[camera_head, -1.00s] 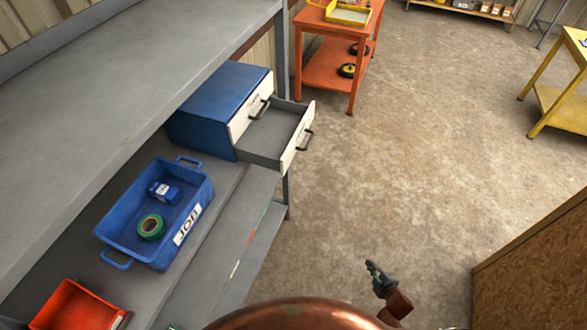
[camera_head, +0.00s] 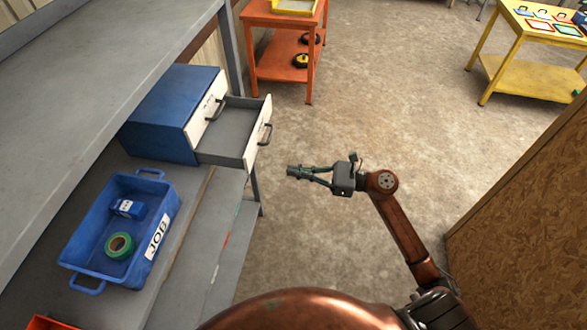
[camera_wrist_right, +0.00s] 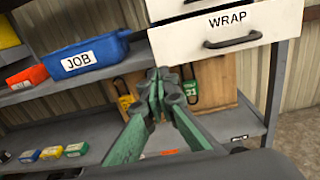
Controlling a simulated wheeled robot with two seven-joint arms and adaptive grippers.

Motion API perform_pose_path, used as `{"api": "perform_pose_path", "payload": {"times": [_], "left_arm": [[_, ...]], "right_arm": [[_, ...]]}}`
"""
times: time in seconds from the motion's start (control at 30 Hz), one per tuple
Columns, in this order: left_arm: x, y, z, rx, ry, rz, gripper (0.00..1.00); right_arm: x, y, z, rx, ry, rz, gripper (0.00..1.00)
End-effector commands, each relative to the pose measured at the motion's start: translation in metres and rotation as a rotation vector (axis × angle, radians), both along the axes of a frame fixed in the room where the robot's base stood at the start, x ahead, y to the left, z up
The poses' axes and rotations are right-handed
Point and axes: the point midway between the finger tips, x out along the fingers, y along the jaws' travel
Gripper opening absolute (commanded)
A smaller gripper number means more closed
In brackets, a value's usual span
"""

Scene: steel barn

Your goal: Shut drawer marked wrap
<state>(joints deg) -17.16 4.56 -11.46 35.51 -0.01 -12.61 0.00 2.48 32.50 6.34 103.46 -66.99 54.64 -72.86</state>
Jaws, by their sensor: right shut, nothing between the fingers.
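The blue drawer cabinet (camera_head: 160,115) stands on the grey shelf at the left. Its lower drawer (camera_head: 232,132) is pulled out and its inside looks empty. In the right wrist view the white front of this drawer (camera_wrist_right: 228,35) reads WRAP and has a dark bar handle (camera_wrist_right: 232,39). An upper white drawer front (camera_head: 205,108) looks closed. My right gripper (camera_head: 290,171) is shut and empty, a short gap to the right of the drawer front. In the wrist view its green fingertips (camera_wrist_right: 160,82) are together, below and left of the handle. My left gripper is not in view.
A blue tub marked JOB (camera_head: 85,235) with green tape (camera_head: 120,245) and a small blue item (camera_head: 128,208) sits nearer on the shelf. A brown board panel (camera_head: 530,210) stands at the right. An orange cart (camera_head: 283,75) is beyond. The floor between is clear.

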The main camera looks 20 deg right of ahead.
Motion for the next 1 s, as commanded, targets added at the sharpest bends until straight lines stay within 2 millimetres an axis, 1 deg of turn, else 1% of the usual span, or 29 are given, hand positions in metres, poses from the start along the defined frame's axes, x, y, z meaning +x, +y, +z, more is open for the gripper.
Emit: {"api": "perform_pose_path", "payload": {"times": [0.03, 0.1, 0.3, 0.5, 0.7, 1.0], "left_arm": [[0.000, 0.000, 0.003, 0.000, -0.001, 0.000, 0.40], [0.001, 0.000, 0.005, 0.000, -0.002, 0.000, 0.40], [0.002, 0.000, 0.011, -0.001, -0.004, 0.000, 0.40], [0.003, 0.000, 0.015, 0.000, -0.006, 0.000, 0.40], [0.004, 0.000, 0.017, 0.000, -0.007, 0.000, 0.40], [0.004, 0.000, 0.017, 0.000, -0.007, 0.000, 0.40]], "right_arm": [[0.006, 0.009, 0.003, 0.004, -0.001, 0.001, 0.00], [0.015, 0.022, 0.003, 0.005, -0.001, 0.001, 0.00], [0.038, 0.055, 0.003, 0.008, 0.001, -0.001, 0.00], [0.055, 0.080, 0.002, 0.007, 0.003, -0.002, 0.00], [0.062, 0.090, 0.000, 0.006, 0.005, -0.003, 0.00], [0.063, 0.091, 0.000, 0.006, 0.005, -0.003, 0.00]]}}
